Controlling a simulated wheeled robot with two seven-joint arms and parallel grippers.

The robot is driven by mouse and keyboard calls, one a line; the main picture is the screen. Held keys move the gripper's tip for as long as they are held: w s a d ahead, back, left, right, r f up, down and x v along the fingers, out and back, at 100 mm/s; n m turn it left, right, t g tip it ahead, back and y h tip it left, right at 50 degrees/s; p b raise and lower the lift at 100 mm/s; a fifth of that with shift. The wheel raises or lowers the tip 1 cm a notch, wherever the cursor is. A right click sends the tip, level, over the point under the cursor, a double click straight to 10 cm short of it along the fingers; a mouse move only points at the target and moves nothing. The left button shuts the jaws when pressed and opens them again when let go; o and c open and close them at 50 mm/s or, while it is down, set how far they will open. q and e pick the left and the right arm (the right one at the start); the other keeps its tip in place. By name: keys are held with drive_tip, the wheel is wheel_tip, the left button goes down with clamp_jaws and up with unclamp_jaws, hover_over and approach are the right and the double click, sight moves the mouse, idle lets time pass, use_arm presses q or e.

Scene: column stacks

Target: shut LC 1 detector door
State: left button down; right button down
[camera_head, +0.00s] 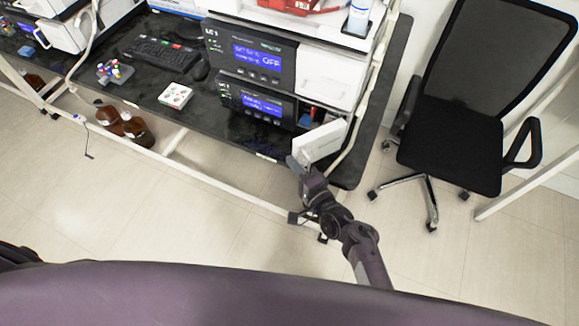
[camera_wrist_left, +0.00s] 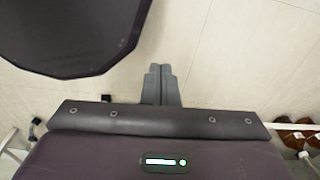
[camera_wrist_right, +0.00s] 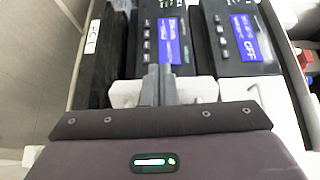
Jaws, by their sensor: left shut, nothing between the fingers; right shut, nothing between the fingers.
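The LC 1 stack has an upper module (camera_head: 250,55) with a blue display reading OFF and a lower module (camera_head: 255,102) with a lit blue display. The white door (camera_head: 322,142) of the lower module stands open, swung outward from its right side. My right gripper (camera_head: 293,163) is shut and empty, close to the door's outer end; I cannot tell if it touches. In the right wrist view, its fingers (camera_wrist_right: 157,84) overlap the white door (camera_wrist_right: 195,90). My left gripper (camera_wrist_left: 160,84) is shut and empty over the floor, seen only in its wrist view.
Brown bottles (camera_head: 125,124) stand below. A black chair (camera_head: 450,140) stands right. Floor in front of the bench is clear.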

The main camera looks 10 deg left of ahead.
use_arm(q)
drive_tip(key=shift+s+d+r, duration=0.1)
drive_tip(key=shift+s+d, duration=0.05)
drive_tip(key=shift+d, duration=0.4)
drive_tip(key=shift+s+d+r, duration=0.1)
drive_tip(key=shift+d, duration=0.4)
use_arm(e)
drive_tip(key=shift+d+r, duration=0.2)
drive_tip(key=shift+d, duration=0.55)
use_arm(q)
drive_tip(key=shift+d, duration=0.1)
